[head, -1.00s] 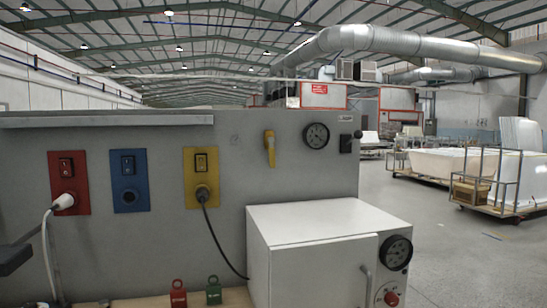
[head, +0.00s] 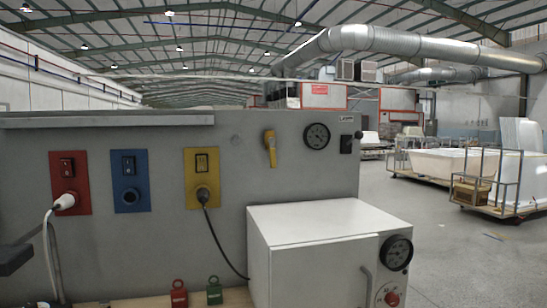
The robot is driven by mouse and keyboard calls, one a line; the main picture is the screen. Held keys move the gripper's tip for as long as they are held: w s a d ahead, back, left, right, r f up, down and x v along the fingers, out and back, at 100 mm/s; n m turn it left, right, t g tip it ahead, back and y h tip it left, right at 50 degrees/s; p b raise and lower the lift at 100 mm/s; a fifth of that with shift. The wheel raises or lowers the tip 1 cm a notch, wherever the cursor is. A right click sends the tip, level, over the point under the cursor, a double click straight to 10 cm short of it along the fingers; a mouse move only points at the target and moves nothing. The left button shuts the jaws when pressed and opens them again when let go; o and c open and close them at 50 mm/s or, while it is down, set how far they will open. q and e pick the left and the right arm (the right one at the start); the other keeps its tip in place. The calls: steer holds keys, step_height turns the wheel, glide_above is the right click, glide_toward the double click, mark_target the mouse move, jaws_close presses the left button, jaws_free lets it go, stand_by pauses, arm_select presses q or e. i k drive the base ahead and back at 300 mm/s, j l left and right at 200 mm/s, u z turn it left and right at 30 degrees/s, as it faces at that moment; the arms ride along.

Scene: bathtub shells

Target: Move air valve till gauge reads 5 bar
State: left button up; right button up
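The yellow air valve (head: 270,148) is on the grey panel, its lever hanging nearly straight down with a slight tilt. The round dark gauge (head: 316,136) is just to its right; its needle and numbers are too small to read. A dark part at the left edge, at the height of the panel's lower half, seems to be my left gripper (head: 15,258). It is cut off by the frame, its fingers cannot be made out, and it is far from the valve. My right gripper is not in view.
Red (head: 69,182), blue (head: 130,180) and yellow (head: 201,177) switch plates are left of the valve. A white cabinet (head: 320,230) with a second gauge (head: 398,252) stands below it. Red (head: 179,294) and green (head: 214,291) padlocks are at the bottom. Carts (head: 480,180) stand at right.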

mark_target(271, 140)
steer(key=j+z, duration=0.2)
steer(key=z, duration=0.2)
steer(key=i+j+z, duration=0.1)
steer(key=j+z, duration=0.4)
steer(key=z, duration=0.25)
